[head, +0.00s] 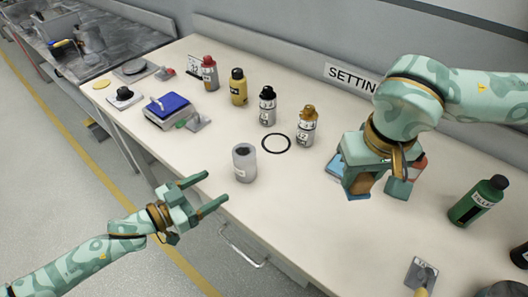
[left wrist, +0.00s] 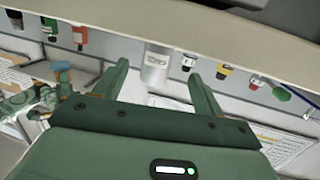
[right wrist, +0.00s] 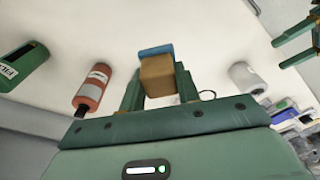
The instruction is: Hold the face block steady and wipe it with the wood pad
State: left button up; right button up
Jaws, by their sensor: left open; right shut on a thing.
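My right gripper (head: 377,191) is shut on a brown wood pad (right wrist: 160,77) with a blue layer (right wrist: 157,51) at its far end. It holds the pad over the right half of the bench, partly hidden by a finger in the head view. My left gripper (head: 204,193) is open and empty off the bench's front edge, left of a pale grey cylinder (head: 244,162). The cylinder also shows beyond its fingers in the left wrist view (left wrist: 157,67).
Several bottles, including a yellow one (head: 238,88), stand along the bench (head: 300,205). A black ring (head: 276,143) lies among them. A green bottle (head: 478,202) and a tagged tool (head: 421,273) are at right. A blue flat thing (head: 337,167) is partly hidden by the right gripper.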

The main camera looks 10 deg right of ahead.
aim_at(236, 173)
pick_arm(q)
jog(key=shift+w+d, duration=0.2)
jog(key=shift+d, duration=0.1)
pick_arm(e)
jog(key=shift+d, duration=0.1)
pick_arm(q)
jog(key=b+x, duration=0.1)
jog(key=x, duration=0.1)
jog(key=b+x, duration=0.1)
jog(key=x, duration=0.1)
jog(key=shift+w+d+f, duration=0.2)
jog(key=shift+d+f, duration=0.05)
pick_arm(e)
jog(key=f, duration=0.2)
jog(key=shift+w+f, duration=0.2)
jog(key=shift+f, duration=0.2)
pick_arm(q)
jog(key=x, duration=0.3)
jog(key=shift+w+d+r, duration=0.2)
jog(key=shift+w+d+f, duration=0.1)
jog(key=shift+w+d, duration=0.3)
jog(key=shift+d, duration=0.2)
jog(key=c, duration=0.7)
